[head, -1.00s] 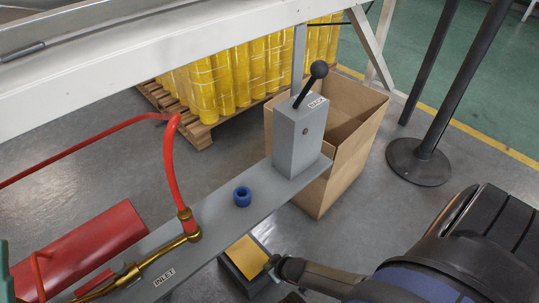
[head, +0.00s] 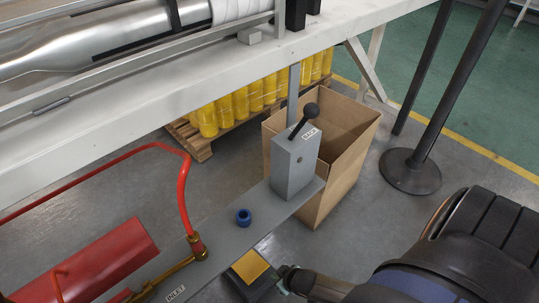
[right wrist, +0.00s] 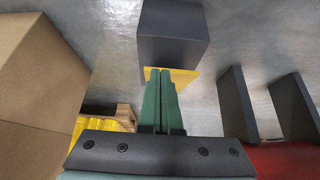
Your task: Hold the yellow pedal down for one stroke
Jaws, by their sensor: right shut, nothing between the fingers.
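The yellow pedal (head: 251,267) sits in a dark grey housing on the floor, just beyond the edge of the grey bench plate. My right gripper (head: 284,273) is at its right side in the head view, low near the floor. In the right wrist view, the shut green fingers (right wrist: 158,75) are empty and their tips overlap the yellow plate (right wrist: 186,76), under the dark housing block (right wrist: 172,32). I cannot tell whether the tips press on the plate. My left gripper is not in view.
A cardboard box (head: 345,165) stands behind. A red cylinder (head: 95,262) and hose lie left. A post base (head: 410,172) stands right.

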